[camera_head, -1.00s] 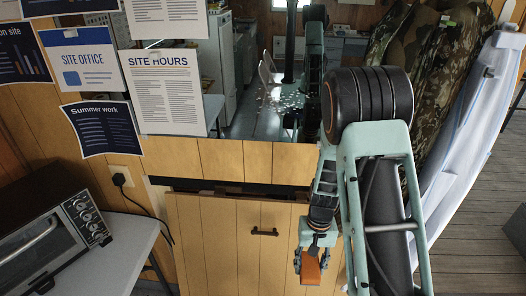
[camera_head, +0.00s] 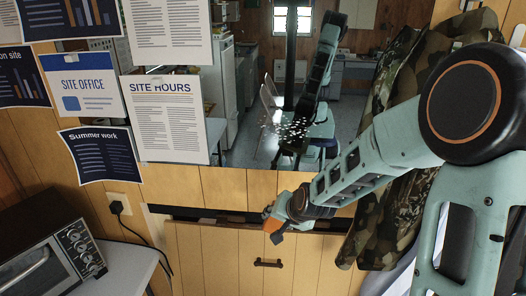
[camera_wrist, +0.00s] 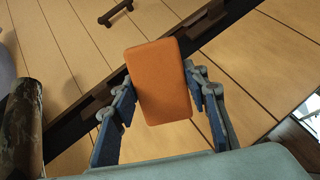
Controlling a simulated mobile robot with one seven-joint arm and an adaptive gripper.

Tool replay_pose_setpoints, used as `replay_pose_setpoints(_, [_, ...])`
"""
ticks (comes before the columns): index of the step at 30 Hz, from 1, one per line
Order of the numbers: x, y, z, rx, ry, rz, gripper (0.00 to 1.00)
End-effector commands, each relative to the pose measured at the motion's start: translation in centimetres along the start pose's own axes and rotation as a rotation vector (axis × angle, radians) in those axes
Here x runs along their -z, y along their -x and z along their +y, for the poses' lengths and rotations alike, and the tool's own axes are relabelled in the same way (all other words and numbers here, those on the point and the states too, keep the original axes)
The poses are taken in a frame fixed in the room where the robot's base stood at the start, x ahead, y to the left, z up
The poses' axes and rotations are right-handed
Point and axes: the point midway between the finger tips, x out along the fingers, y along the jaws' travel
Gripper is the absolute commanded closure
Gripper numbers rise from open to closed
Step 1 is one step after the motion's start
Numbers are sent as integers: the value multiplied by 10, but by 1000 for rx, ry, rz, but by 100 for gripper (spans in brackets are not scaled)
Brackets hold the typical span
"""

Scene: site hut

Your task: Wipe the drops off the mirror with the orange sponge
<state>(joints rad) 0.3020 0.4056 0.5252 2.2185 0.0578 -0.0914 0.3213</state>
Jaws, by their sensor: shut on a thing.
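The mirror (camera_head: 240,140) hangs on the wood-panelled wall in the head view. A cluster of white drops (camera_head: 293,128) shows on it, low and right of its middle. My gripper (camera_head: 272,222) is just below the mirror's lower edge, left of and below the drops. It is shut on the orange sponge (camera_head: 277,236), which is partly hidden by the gripper in the head view. In the wrist view the sponge (camera_wrist: 158,82) sits between the two fingers, its broad face plain to see. The sponge is apart from the drops.
Paper notices (camera_head: 165,115) overlap the mirror's left side. A camouflage jacket (camera_head: 400,200) hangs at the right, behind my arm. Below the mirror is a wooden drop-front panel with a dark handle (camera_head: 268,263). A toaster oven (camera_head: 50,255) stands on a table at lower left.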

Motion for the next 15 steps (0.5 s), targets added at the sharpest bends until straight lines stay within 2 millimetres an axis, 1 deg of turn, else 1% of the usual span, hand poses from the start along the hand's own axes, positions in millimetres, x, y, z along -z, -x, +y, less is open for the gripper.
replay_pose_setpoints(4, [8,9,-15,26,-11,72,78])
replay_pose_setpoints(11, [19,22,-34,57,-30,165,78])
replay_pose_setpoints(15, [28,34,-48,80,-44,241,78])
